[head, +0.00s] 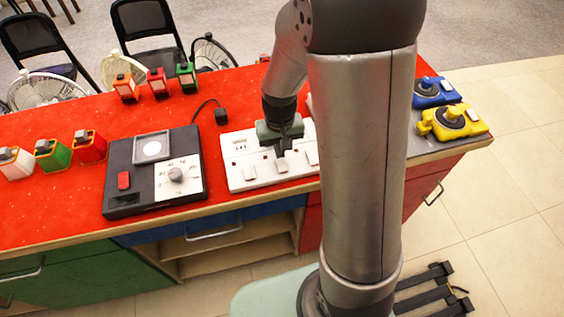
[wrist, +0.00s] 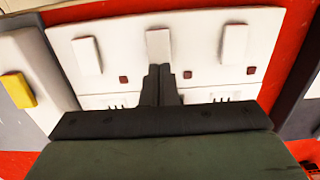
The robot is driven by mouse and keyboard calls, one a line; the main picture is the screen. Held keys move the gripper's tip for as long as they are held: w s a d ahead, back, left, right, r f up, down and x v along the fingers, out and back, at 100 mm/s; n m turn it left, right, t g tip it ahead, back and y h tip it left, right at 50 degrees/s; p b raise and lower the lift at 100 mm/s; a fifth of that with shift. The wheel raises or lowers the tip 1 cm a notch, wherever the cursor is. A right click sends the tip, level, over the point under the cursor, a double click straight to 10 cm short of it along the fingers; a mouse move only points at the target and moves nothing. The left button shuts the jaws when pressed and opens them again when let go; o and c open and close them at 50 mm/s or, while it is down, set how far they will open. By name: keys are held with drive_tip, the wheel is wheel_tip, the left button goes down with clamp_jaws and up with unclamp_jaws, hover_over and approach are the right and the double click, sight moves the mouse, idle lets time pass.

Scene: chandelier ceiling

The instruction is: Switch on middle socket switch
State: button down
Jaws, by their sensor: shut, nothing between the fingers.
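A white socket strip (head: 240,178) lies on the red counter and also shows in the wrist view (wrist: 205,70). It has three white rocker switches side by side: the middle switch (wrist: 158,43), one to its left (wrist: 88,55) and one to its right (wrist: 234,43). Small dark red squares sit near the switches. My gripper (wrist: 160,69) is shut and empty. Its fingertips overlap the near end of the middle switch in the wrist view; I cannot tell whether they touch. The head view shows my gripper (head: 282,153) pointing down over the strip.
A black device (head: 153,200) with a dial stands left of the strip in the head view. A black plug (head: 221,116) lies behind it. Blue (head: 432,92) and yellow (head: 455,120) joystick-like devices are at the right. A device with a yellow button (wrist: 18,90) adjoins the strip.

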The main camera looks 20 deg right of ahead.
sight(280, 161)
drive_tip(key=shift+f+b, duration=0.7)
drive_tip(key=shift+f, duration=0.2)
drive_tip(key=shift+r, duration=0.2)
drive_tip(key=shift+r+p, duration=2.5)
drive_tip(key=shift+r, duration=0.9)
drive_tip(key=s+r, duration=0.5)
drive_tip(key=s, duration=0.3)
drive_tip(key=s+r, duration=0.5)
drive_tip(key=s, duration=0.3)
wheel_tip(280, 161, down, 7)
drive_tip(key=s+b, duration=0.1)
drive_tip(key=b, duration=0.5)
drive_tip(key=shift+a+n+b, duration=0.3)
drive_tip(key=shift+a+n, duration=0.1)
drive_tip(key=shift+a, duration=0.05)
